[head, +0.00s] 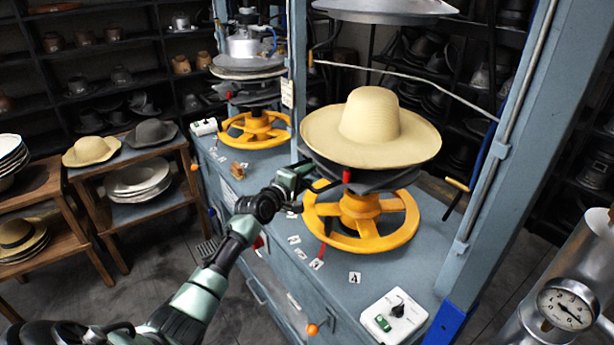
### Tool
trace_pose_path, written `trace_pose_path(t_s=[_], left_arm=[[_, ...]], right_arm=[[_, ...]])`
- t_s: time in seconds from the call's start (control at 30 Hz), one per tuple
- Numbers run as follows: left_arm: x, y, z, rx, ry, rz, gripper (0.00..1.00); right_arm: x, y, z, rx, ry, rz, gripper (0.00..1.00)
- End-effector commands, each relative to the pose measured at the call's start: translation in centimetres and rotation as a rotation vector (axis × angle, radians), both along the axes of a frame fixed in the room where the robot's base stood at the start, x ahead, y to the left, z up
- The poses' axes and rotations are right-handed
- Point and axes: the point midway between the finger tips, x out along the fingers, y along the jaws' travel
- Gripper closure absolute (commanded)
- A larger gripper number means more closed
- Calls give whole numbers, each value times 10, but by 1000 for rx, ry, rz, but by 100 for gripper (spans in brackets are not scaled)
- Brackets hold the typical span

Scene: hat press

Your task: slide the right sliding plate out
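The right sliding plate (385,181) is a dark grey plate on the right press, above a yellow spoked wheel (398,234). A cream straw hat (372,128) sits over it and hides most of its top. A short red handle (347,176) stands at the plate's front left edge. My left gripper (325,186) is at the left of this handle, close to the plate's edge. Its fingers are small and dark against the plate, so I cannot tell whether they are open or touch anything. My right gripper is not in view.
The left press has its own yellow wheel (254,130) and grey plates. A white control box (394,316) sits on the blue-grey bench (340,290). A blue post (530,150) and a cylinder with a gauge (567,304) stand at right. A round metal plate (385,8) hangs above the hat.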

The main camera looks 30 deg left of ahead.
Motion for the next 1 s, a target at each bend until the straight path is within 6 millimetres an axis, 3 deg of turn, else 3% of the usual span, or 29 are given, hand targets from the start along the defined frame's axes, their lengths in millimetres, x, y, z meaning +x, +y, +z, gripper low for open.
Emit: trace_pose_path(t_s=[0.27, 0.4, 1.0], left_arm=[[1, 0, 0, 0, 0, 0, 66], [1, 0, 0, 0, 0, 0, 100], [1, 0, -1, 0, 1, 0, 100]], right_arm=[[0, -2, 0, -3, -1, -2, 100], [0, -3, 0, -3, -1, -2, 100], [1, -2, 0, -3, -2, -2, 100]])
